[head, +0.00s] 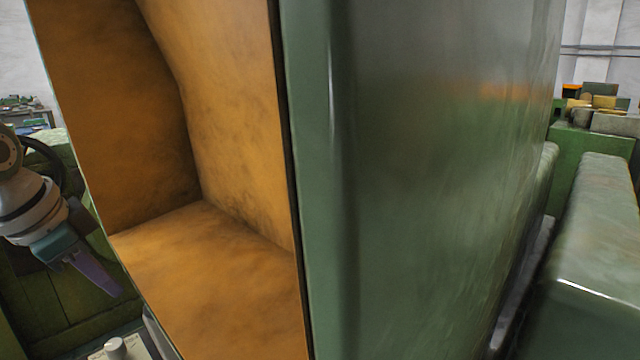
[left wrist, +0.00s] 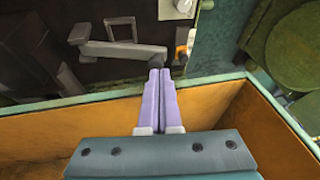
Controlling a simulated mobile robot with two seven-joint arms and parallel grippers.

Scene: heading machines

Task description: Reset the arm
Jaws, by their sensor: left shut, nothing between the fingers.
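My left arm (head: 28,205) comes in at the left edge of the head view. Its gripper (head: 110,285) points down and to the right, beside the open side of a large green machine housing (head: 430,180) with an orange interior (head: 190,130). In the left wrist view the purple fingers (left wrist: 156,75) are together with nothing between them. The fingers overlap the housing's green rim (left wrist: 60,105) in that view; I cannot tell whether they touch it. My right gripper is in neither view.
A grey lever-like part (left wrist: 120,48) shows beyond the rim in the left wrist view. A white knob (head: 115,347) stands at the lower left of the head view. Another green machine body (head: 595,250) is at the right. The orange compartment is empty where visible.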

